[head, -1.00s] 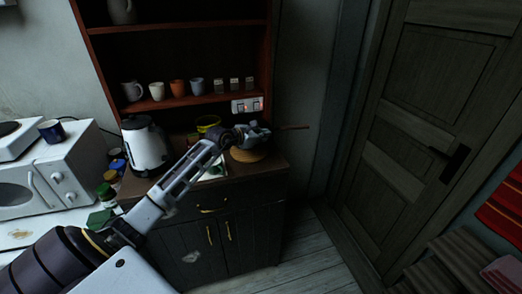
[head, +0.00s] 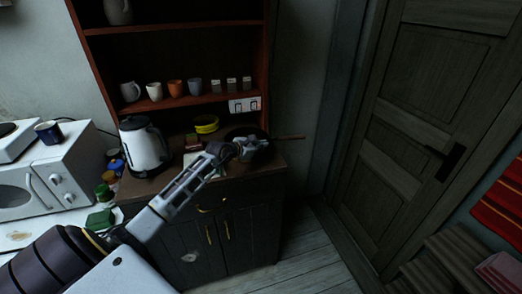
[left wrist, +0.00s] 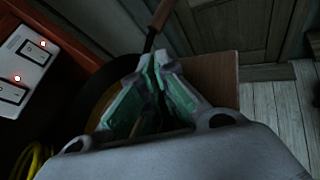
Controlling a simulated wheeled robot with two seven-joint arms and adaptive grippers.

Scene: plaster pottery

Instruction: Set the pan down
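The dark pan (head: 240,132) is at the right end of the cabinet top, mostly behind my left gripper. Its thin brown handle (head: 290,137) points right, past the cabinet's edge. In the left wrist view the pan's dark rim (left wrist: 84,108) curves at the left, and the brown handle (left wrist: 160,14) runs away at the top. My left gripper (head: 262,146) is at the base of the handle. Its green-padded fingers (left wrist: 153,62) close together at the tips around the dark stem. Whether the pan touches what is below is hidden. My right gripper is out of view.
Mugs line the shelf (head: 215,98) above. The cabinet top (left wrist: 215,80) is bare near its right edge.

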